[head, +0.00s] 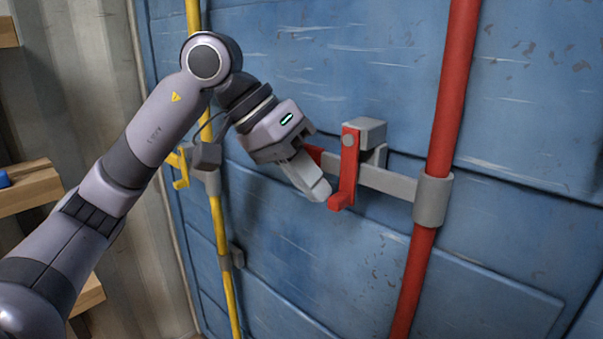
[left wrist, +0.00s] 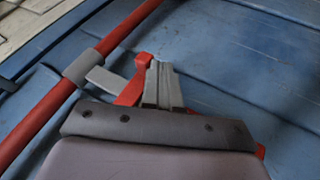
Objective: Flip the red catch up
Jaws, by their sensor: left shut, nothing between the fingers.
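The red catch (head: 348,165) hangs down from a pivot on a grey bracket (head: 370,131) on the blue door, its foot at the bottom. It passes in front of the grey handle bar (head: 388,181). My left gripper (head: 320,190) is shut and empty, its fingertips just left of the catch's foot; I cannot tell whether they touch it. In the left wrist view the shut fingers (left wrist: 163,86) stand right beside the red catch (left wrist: 132,91) and cover part of it. My right gripper is not in view.
A red rod (head: 447,125) with a grey collar (head: 432,200) runs upright right of the catch. A yellow rod (head: 219,225) with a yellow catch (head: 180,168) stands left, behind my left arm. Wooden shelves (head: 28,188) are at the far left. The door below the catch is clear.

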